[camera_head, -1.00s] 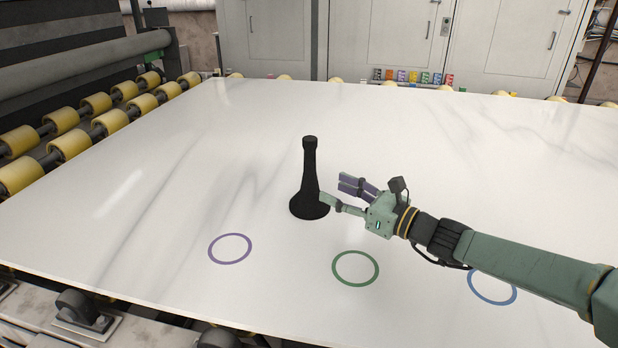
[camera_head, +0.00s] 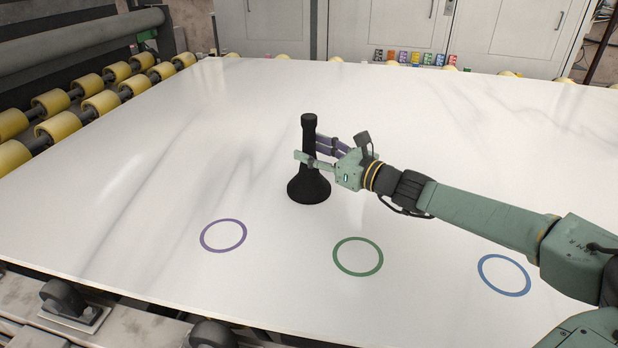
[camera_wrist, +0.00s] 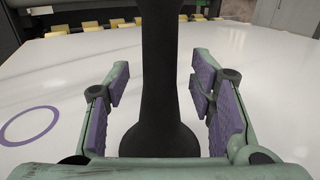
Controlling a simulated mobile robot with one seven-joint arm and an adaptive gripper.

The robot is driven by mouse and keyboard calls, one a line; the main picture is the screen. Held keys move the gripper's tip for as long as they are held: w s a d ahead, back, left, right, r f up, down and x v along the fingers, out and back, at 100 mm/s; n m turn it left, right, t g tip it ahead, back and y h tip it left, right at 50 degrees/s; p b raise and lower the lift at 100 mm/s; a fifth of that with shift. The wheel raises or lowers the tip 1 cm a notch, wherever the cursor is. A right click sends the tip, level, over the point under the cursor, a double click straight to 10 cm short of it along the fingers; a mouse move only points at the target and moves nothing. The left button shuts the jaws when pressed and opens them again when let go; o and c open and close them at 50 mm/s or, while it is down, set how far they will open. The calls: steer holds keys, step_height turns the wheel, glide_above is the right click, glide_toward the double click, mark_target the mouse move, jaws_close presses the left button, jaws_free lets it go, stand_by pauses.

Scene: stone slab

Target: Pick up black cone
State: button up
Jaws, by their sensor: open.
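The black cone (camera_head: 309,178) stands upright on the white slab (camera_head: 180,170), with a wide base and a narrow neck. My gripper (camera_head: 312,152) is open, with its fingers at the height of the cone's neck. In the wrist view the cone (camera_wrist: 160,85) rises between the two purple-padded fingers of my gripper (camera_wrist: 162,95), with a gap showing on each side. The near part of its base is hidden behind the gripper's body in the wrist view.
A purple ring (camera_head: 222,236), a green ring (camera_head: 358,257) and a blue ring (camera_head: 503,275) mark the slab in front of the cone. Yellow rollers (camera_head: 100,103) line the left side. Small coloured blocks (camera_head: 415,57) sit at the back. The slab around the cone is clear.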

steer(key=shift+x, duration=0.8)
steer(key=shift+c, duration=0.2)
jaws_close()
stand_by(0.4)
